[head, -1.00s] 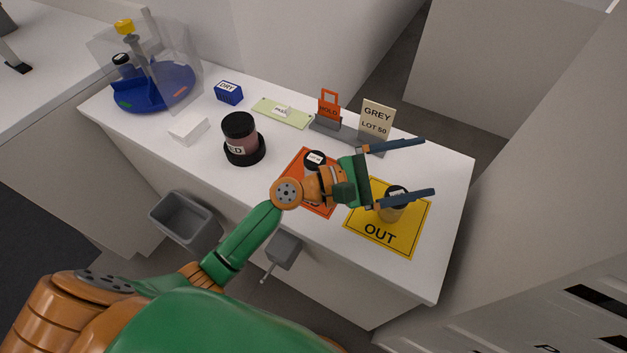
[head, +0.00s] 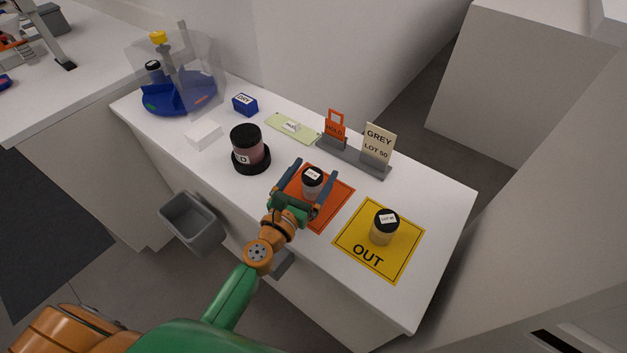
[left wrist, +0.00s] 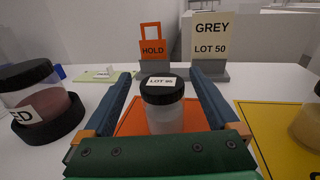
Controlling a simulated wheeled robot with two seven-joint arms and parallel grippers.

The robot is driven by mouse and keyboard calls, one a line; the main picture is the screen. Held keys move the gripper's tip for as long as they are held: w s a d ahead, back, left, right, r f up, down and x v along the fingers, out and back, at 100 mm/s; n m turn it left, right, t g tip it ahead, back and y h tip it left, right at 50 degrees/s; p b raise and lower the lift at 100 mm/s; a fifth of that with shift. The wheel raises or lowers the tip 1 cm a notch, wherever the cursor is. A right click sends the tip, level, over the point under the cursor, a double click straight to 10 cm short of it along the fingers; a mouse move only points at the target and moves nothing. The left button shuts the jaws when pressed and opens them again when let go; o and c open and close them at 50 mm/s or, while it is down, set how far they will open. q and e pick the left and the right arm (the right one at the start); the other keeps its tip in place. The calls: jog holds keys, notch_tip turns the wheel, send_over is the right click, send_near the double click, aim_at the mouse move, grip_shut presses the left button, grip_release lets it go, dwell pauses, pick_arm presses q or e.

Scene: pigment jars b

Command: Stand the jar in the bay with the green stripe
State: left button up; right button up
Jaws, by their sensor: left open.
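A small pale jar (head: 311,187) with a black lid and a white lot label stands upright on the orange mat (head: 339,194). In the left wrist view the jar (left wrist: 165,116) is straight ahead. My left gripper (head: 315,170) is open, with one finger on each side of this jar; contact is not clear. The blue round carousel (head: 182,108) is at the far left behind clear panels. A green stripe (head: 150,106) shows on its front left, and a black-lidded jar (head: 153,73) stands near its back left. My right gripper is not in view.
A yellow OUT mat (head: 352,239) with another black-lidded jar (head: 382,232) lies right. A large dark-lidded jar (head: 250,152), white block (head: 204,135) and blue DRY box (head: 245,104) stand left. HOLD (head: 334,125) and GREY (head: 377,144) signs stand behind.

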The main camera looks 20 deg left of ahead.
aim_at(317, 168)
pick_arm(q)
jog(key=shift+w+d+r, duration=0.1)
jog(key=shift+w+d, duration=0.05)
jog(key=shift+w, duration=0.4)
jog(key=shift+w+d+r, duration=0.1)
jog(key=shift+w+d, duration=0.05)
jog(key=shift+w, duration=0.4)
jog(key=shift+w+f, duration=0.15)
jog(key=shift+w, duration=0.25)
jog(key=shift+s, duration=0.1)
grip_shut()
